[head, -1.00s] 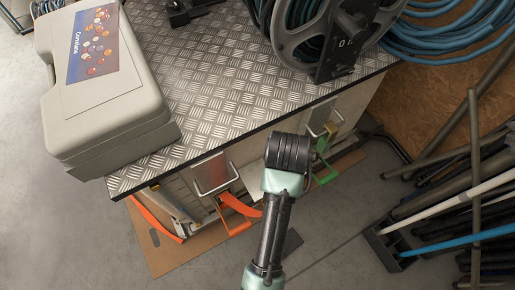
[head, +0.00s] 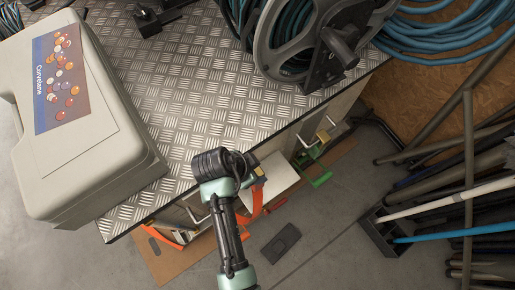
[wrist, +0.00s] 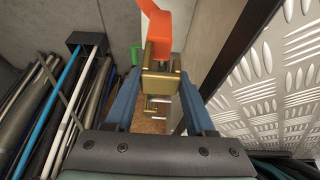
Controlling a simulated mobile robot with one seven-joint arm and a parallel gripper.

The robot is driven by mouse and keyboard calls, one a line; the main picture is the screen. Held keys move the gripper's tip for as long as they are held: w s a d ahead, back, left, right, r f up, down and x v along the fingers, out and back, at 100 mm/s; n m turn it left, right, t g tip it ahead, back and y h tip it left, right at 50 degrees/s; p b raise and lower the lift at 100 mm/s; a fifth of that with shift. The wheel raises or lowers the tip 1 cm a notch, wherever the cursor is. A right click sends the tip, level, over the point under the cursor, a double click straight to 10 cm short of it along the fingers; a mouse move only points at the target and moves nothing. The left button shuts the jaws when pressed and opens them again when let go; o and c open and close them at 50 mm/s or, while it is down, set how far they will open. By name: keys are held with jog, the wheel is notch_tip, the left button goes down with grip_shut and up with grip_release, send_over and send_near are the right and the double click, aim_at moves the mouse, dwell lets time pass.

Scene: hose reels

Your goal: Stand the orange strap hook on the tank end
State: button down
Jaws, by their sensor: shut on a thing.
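The orange strap hook (head: 257,203) is a bent orange strap with a brass-coloured metal end (wrist: 158,78). In the wrist view, my gripper (wrist: 161,88) is shut on the brass-coloured part between its two blue fingers, and the orange strap (wrist: 172,35) rises beyond it. In the head view, the gripper is at the front edge of the metal-topped bench, and my dark wrist hides much of it. I cannot tell which surface is the tank end.
The patterned metal bench top (head: 195,118) carries a grey case (head: 85,135) at left and a hose reel (head: 305,45) at right. A green strap (head: 318,178) and another orange strap (head: 165,238) are below its front edge. Pipes (head: 455,195) lie at right. Grey floor is open in front.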

notch_tip(320, 180, down, 11)
jog(key=shift+w+b, duration=0.1)
jog(key=shift+b, duration=1.15)
jog(key=shift+f, duration=0.2)
jog(key=shift+c, duration=1.2)
grip_release()
jog(key=shift+r, duration=0.15)
